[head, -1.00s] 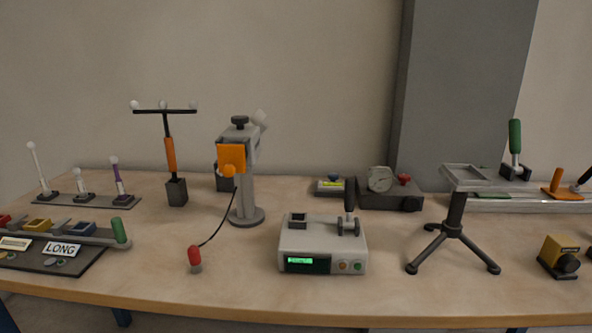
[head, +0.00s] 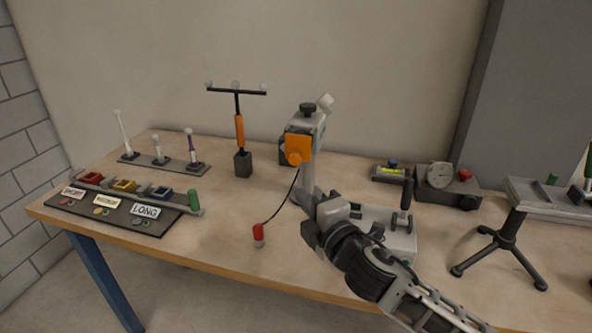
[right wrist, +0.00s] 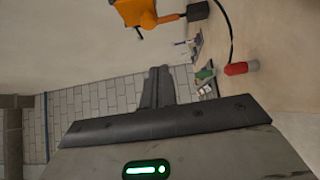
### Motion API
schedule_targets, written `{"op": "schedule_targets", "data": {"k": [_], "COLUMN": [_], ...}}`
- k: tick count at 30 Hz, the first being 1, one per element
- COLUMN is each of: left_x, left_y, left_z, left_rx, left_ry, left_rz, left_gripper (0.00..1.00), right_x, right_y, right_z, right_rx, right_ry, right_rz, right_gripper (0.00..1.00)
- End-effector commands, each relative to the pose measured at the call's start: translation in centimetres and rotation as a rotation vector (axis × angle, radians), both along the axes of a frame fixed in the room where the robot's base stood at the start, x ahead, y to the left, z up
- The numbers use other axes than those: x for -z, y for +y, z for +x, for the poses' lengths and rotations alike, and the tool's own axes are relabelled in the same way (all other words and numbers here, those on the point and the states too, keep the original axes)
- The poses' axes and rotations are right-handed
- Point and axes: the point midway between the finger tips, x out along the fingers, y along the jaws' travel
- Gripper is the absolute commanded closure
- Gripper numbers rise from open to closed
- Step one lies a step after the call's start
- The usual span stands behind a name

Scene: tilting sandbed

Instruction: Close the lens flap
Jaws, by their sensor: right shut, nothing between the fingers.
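The lens flap (head: 299,147) is an orange square plate with a rounded orange knob at its lower edge. It sits at the front end of the grey head of an upright stand (head: 308,174); whether it covers the lens I cannot tell. My right gripper (head: 303,204) is shut and empty, in front of the stand's lower column and below the flap. Its dark fingers also show in the right wrist view (right wrist: 157,78). My left gripper is not in view.
A red-capped plug (head: 258,234) on a black cord stands left of my right gripper. A grey box (head: 402,240) is partly hidden behind my right arm. A T-topped post with an orange grip (head: 240,132) stands left of the stand. The table front between plug and tray is clear.

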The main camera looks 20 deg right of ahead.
Motion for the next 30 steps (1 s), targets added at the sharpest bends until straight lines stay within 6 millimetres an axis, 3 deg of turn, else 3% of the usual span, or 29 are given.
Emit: {"op": "schedule_targets", "data": {"k": [8, 12, 18, 30], "left_x": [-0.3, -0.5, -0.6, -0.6], "left_y": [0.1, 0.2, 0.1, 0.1], "left_z": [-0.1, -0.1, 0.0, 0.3], "left_rx": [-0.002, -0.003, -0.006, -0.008], "left_ry": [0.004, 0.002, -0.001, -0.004], "left_rz": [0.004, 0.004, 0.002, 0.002], "left_gripper": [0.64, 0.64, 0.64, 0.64], "right_x": [-0.3, -0.2, -0.1, 0.0], "right_y": [1.1, -0.1, -1.1, -1.3], "right_z": [6.1, 7.9, 9.2, 9.4], "right_rx": [0.001, 0.001, 0.000, -0.001], "right_ry": [-0.002, 0.001, 0.001, 0.000], "right_rz": [0.002, 0.001, 0.003, 0.002], "right_gripper": [1.00, 1.00, 1.00, 1.00]}}
